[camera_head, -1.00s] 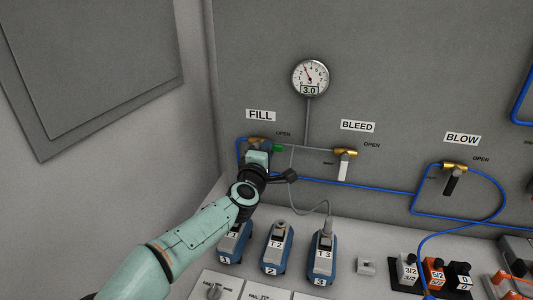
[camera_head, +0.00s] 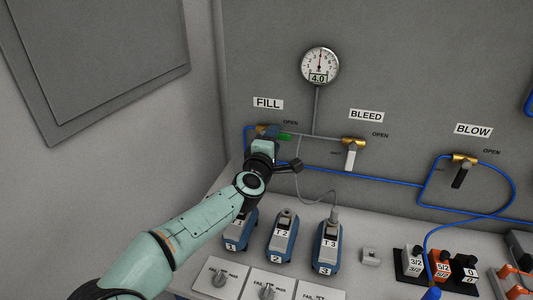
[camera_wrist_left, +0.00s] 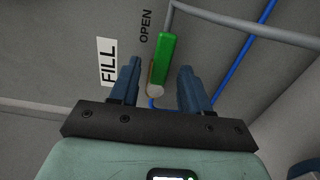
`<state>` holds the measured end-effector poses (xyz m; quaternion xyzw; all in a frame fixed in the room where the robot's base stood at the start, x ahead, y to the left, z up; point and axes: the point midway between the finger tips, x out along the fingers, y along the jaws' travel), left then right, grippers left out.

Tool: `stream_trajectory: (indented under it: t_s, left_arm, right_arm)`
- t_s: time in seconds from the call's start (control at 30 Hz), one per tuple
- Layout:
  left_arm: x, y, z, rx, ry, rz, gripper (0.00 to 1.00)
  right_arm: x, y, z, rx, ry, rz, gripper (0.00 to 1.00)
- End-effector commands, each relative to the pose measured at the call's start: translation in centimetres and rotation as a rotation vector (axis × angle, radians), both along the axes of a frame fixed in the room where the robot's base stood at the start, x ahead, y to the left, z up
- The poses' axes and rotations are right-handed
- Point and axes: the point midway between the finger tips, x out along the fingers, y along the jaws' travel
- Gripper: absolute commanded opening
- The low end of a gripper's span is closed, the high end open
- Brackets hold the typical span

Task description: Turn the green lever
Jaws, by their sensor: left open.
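The green lever (camera_head: 284,136) is on the brass FILL valve (camera_head: 262,128) on the grey wall panel. It points sideways toward the word OPEN. My left gripper (camera_head: 268,137) is at this valve and hides much of it in the head view. In the left wrist view the green lever (camera_wrist_left: 164,60) shows between and beyond the two open fingers of my left gripper (camera_wrist_left: 160,68). I see a gap on each side of the lever. My right gripper is not in view.
A gauge (camera_head: 320,64) above reads 4.0. To the right are the BLEED valve's white lever (camera_head: 351,158) and the BLOW valve's black lever (camera_head: 461,176), both hanging down. Blue tubing (camera_head: 370,179) runs along the panel. Blue tool units (camera_head: 283,237) stand below my arm.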

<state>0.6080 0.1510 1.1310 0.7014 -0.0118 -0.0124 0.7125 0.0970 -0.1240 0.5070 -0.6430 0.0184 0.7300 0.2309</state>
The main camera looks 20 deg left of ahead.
Motion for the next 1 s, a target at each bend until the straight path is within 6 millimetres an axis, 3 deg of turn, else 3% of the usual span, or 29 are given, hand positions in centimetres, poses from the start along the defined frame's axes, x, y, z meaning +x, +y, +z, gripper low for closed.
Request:
stream_trajectory:
  t_s: [0.4, 0.6, 1.0]
  left_arm:
    - [-8.3, 0.3, -0.1, 0.000, -0.002, 0.000, 0.47]
    - [-11.4, 0.4, 0.0, -0.001, -0.002, 0.000, 0.47]
    - [-12.7, 0.4, 0.0, -0.002, 0.000, 0.000, 0.47]
  right_arm:
    - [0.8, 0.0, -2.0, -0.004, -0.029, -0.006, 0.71]
    - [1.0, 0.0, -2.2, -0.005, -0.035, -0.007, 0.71]
    - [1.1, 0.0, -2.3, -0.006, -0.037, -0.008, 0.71]
